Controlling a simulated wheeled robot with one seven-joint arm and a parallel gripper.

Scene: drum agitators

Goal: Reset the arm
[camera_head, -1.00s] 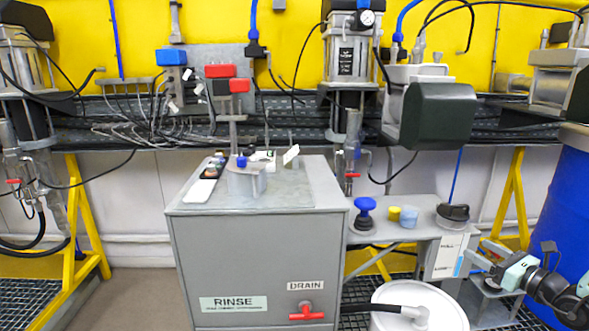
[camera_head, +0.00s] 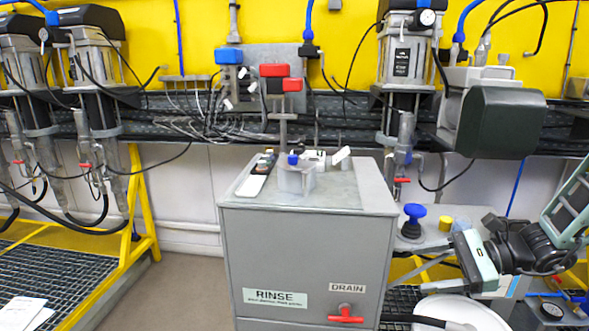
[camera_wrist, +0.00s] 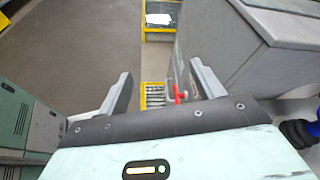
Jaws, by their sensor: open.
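My gripper (camera_head: 428,268) is at the right in the head view, in front of the side shelf and beside the grey RINSE cabinet. Its fingers point left toward the cabinet's right side. In the wrist view my gripper (camera_wrist: 163,88) shows two fingers spread wide apart with nothing between them. My arm comes in from the right edge of the head view, with its black wrist joints bent.
The grey RINSE cabinet (camera_head: 300,240) stands close by, with a red drain valve (camera_head: 345,315). A white drum (camera_head: 455,312) is below my gripper. A blue-topped knob (camera_head: 414,212) and a yellow piece (camera_head: 445,223) are on the shelf. Open floor (camera_wrist: 75,40) shows in the wrist view.

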